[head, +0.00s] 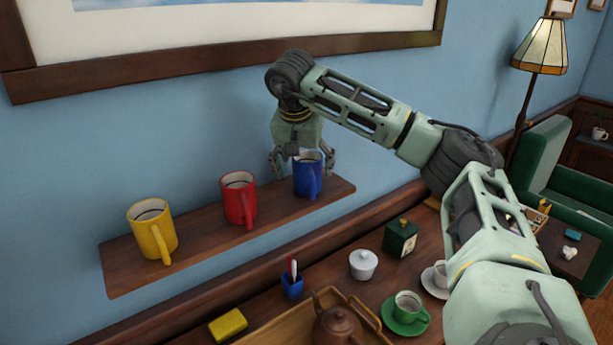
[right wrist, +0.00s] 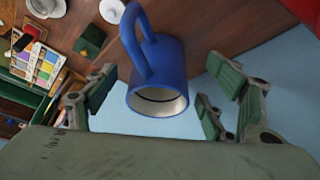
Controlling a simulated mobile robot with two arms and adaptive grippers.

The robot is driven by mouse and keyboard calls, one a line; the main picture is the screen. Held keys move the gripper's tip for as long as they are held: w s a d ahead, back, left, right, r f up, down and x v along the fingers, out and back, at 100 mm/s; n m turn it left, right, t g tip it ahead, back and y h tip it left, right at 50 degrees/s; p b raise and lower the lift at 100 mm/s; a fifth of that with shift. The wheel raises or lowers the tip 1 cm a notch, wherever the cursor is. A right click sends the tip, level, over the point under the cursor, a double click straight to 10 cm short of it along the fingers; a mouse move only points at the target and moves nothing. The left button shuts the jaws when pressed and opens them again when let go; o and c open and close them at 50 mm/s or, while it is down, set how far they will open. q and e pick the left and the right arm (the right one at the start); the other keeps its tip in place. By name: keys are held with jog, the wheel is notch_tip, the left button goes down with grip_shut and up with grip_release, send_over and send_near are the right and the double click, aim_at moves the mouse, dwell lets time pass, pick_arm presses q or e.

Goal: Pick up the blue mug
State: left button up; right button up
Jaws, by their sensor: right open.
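The blue mug (head: 308,176) stands upright at the right end of a wooden wall shelf (head: 190,239). My right gripper (head: 303,168) is right above and around it, pointing down, with fingers on either side. In the right wrist view the blue mug (right wrist: 158,72) shows its open rim toward the camera and its handle at the top. The open fingers of my right gripper (right wrist: 160,105) stand apart from the mug on both sides. My left gripper is in neither view.
A red mug (head: 239,200) and a yellow mug (head: 152,231) stand left on the same shelf. Below, a desk holds a white lidded pot (head: 363,264), a green cup (head: 407,308), a dark green box (head: 400,238) and a brown teapot (head: 338,326). A picture frame hangs above.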

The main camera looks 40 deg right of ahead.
aim_at(307, 176)
jog(key=p+x, duration=0.2)
jog(key=x, duration=0.2)
jog(key=shift+w+d+f, duration=0.1)
jog(key=shift+d+f, duration=0.05)
jog(key=shift+d, duration=0.05)
jog(key=shift+w+f, duration=0.1)
jog(key=shift+f, duration=0.1)
jog(key=shift+r, duration=0.1)
jog(key=c, duration=1.5)
